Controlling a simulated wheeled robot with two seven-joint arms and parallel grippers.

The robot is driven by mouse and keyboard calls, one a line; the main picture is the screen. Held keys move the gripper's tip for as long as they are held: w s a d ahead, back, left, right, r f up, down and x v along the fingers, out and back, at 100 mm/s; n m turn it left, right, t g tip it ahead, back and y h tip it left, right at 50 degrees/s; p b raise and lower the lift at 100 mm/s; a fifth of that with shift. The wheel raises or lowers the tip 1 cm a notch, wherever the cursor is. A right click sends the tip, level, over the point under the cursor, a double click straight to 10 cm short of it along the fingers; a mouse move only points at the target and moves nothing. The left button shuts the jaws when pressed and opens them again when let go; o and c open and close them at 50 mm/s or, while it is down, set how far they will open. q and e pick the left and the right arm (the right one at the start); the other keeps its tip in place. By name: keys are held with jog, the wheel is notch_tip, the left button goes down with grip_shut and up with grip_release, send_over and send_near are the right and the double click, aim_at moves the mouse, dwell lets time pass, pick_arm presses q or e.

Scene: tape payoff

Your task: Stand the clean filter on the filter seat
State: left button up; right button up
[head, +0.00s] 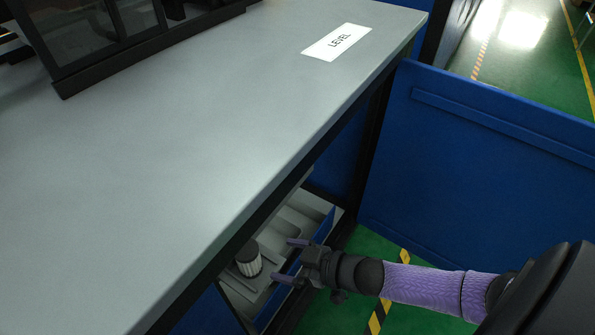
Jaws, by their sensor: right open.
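A filter (249,262), a short pale ribbed cylinder with a dark top, stands upright in the low bay under the bench. I cannot tell from its look whether it is the clean one. My right gripper (289,261) is just right of the filter, its two purple fingers apart and pointing left towards it. The gripper is open and empty, and a gap shows between the fingertips and the filter. I cannot make out a filter seat. My left gripper is out of view.
The grey bench top (150,170) overhangs the bay, its edge close above the filter. Shallow grey recesses (292,222) lie behind the filter. A blue door panel (470,150) stands at the right.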

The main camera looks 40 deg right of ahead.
jog(key=s+d+f+m+g+h, duration=0.1)
jog(key=s+d+f+g+h, duration=0.2)
jog(key=s+f, duration=0.55)
jog(key=s+d+f+m+g+h, duration=0.2)
jog(key=s+d+f+g+h, duration=0.15)
jog(key=s+f, duration=0.5)
jog(key=s+a+f+g+h, duration=0.1)
jog(key=s+g, duration=0.3)
jog(key=s, duration=1)
jog(key=s+a+f+g, duration=0.2)
jog(key=s+g, duration=0.2)
jog(key=s, duration=1)
jog(key=shift+s+m+h, duration=0.3)
jog(key=shift+h, duration=0.05)
jog(key=shift+s+g, duration=0.1)
jog(key=shift+g, duration=0.15)
